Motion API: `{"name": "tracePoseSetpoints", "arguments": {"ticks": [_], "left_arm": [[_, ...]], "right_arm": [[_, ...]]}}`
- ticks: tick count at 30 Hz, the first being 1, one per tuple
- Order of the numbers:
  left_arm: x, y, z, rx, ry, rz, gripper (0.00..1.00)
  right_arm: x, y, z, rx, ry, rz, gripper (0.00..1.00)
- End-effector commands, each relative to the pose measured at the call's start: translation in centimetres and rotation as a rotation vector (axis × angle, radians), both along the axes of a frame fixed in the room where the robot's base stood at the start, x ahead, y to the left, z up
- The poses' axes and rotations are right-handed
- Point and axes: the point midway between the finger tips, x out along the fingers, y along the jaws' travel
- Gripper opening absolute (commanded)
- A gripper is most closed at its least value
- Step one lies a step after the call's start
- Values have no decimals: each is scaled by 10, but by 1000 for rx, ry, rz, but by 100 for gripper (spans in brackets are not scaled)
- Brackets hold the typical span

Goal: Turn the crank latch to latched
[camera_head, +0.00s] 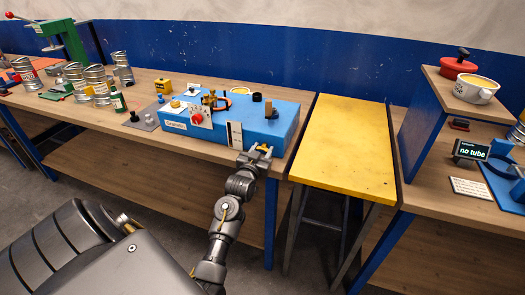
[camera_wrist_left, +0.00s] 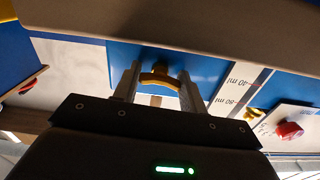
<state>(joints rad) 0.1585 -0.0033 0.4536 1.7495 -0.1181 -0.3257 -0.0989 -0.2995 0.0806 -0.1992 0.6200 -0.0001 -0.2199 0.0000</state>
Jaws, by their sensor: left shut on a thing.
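The crank latch (camera_wrist_left: 160,78) shows in the left wrist view as a curved yellow handle on the face of the blue box, between my left gripper's fingers. In the head view a small yellow part of it (camera_head: 264,148) shows at the front right of the blue box (camera_head: 268,126). My left gripper (camera_head: 257,155) is shut on the latch handle, and its fingers hide part of it. Whether the latch stands latched cannot be told. My right gripper is not in view.
White scale strips and a red knob (camera_wrist_left: 289,130) are on the box beside the gripper. A yellow table (camera_head: 345,150) stands to the right. A "no tube" display (camera_head: 471,152) stands far right.

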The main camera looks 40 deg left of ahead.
Motion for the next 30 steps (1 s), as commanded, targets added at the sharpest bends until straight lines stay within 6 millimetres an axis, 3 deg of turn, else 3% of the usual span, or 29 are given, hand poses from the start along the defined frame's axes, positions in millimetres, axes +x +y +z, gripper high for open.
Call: {"name": "tracePoseSetpoints", "arguments": {"ticks": [30], "left_arm": [[0, 0, 3, 857, 299, -3, 19]], "right_arm": [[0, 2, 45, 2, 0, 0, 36]]}}
